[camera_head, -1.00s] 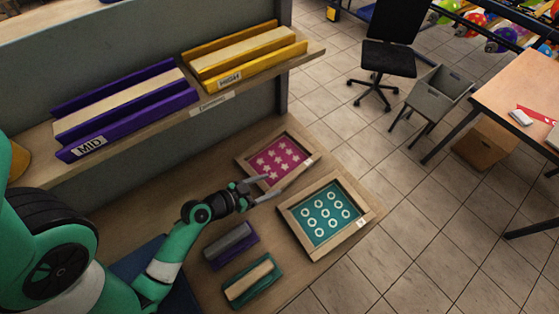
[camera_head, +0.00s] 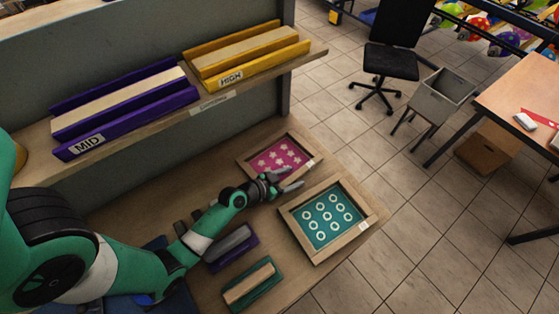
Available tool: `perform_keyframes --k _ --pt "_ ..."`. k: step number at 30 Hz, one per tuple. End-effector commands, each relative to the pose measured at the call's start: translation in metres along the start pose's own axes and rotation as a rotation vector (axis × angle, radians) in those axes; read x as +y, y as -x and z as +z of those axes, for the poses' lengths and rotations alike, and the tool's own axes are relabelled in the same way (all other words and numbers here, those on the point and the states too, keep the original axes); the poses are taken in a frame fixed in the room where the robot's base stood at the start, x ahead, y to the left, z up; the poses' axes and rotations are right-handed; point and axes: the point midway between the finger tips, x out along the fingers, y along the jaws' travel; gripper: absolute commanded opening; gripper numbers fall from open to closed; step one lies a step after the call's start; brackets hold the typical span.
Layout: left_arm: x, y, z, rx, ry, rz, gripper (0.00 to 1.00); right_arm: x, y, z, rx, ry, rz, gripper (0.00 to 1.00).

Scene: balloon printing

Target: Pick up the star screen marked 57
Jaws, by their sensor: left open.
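The star screen (camera_head: 285,153) is a wooden frame with a pink panel and white stars. It lies flat on the wooden bench at the back, below the shelf. A small white label sits on its right side, too small to read. My left gripper (camera_head: 289,179) is open and empty, at the front edge of the star screen. It covers part of that edge, and I cannot tell whether it touches the frame. My right gripper is out of view.
A teal screen with white rings (camera_head: 328,219) lies just right of my gripper. A purple-based block (camera_head: 231,246) and a green-based block (camera_head: 250,285) lie in front. The shelf above holds the purple MID rack (camera_head: 125,112) and yellow HIGH rack (camera_head: 247,56).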

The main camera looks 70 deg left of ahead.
Motion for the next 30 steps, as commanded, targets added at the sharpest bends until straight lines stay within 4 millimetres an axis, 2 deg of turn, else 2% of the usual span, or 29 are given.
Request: perform_keyframes --k 2,13,30 --pt "0.0 0.0003 0.0 0.0 0.0 0.0 0.68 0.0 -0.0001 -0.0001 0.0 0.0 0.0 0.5" --pt "0.0 0.0005 0.0001 -0.001 0.0 0.0 0.01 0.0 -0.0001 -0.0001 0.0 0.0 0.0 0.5" --pt "-0.0001 0.0029 -0.0056 0.002 -0.001 0.0 0.0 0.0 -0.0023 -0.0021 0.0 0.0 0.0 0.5"
